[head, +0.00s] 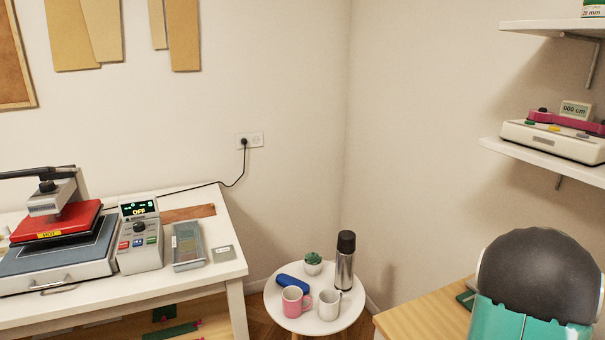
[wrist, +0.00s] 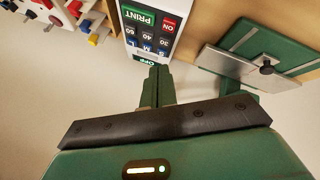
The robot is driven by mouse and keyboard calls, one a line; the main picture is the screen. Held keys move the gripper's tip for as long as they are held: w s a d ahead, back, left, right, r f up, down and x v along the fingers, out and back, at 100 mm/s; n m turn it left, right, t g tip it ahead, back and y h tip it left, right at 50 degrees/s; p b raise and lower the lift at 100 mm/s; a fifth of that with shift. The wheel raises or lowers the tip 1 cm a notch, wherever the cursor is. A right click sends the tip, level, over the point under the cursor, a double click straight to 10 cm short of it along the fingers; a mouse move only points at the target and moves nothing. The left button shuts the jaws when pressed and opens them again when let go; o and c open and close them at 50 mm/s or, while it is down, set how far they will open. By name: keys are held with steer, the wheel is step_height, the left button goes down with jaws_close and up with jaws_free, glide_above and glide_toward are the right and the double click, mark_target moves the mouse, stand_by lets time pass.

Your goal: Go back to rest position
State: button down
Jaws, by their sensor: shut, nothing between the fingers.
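My gripper (wrist: 157,82) shows in the wrist view with its green fingers shut together and nothing between them. The panel also has a green PRINT button (wrist: 139,17), a red ON button (wrist: 169,24) and dark number and size keys. The gripper is not seen in the head view.
In the wrist view, a green board with a metal plate (wrist: 232,64) is at right and a rack with coloured knobs (wrist: 75,12) at left. In the head view, a heat press (head: 55,245) stands on a white table; a round stool (head: 318,324) holds mugs and a flask.

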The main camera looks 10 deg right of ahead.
steer(key=w+a+r+n+t+y, duration=0.1)
steer(key=w+a+r+n+t, duration=0.2)
steer(key=a, duration=0.7)
steer(key=w+a+r+y, duration=0.1)
steer(key=w+a+r, duration=0.3)
steer(key=a, duration=0.7)
steer(key=w+a+r+n+t+y, duration=0.15)
steer(key=a+r, duration=0.35)
steer(key=a, duration=0.5)
steer(key=s+a+r+n+t+y, duration=0.1)
steer(key=s+a, duration=0.4)
steer(key=a, duration=0.7)
steer(key=s+a+r+n+t+y, duration=0.1)
steer(key=s+a+n, duration=0.4)
steer(key=a, duration=0.7)
steer(key=shift+s+a+y, duration=0.2)
steer(key=shift+a+y, duration=0.05)
steer(key=shift+y, duration=0.6)
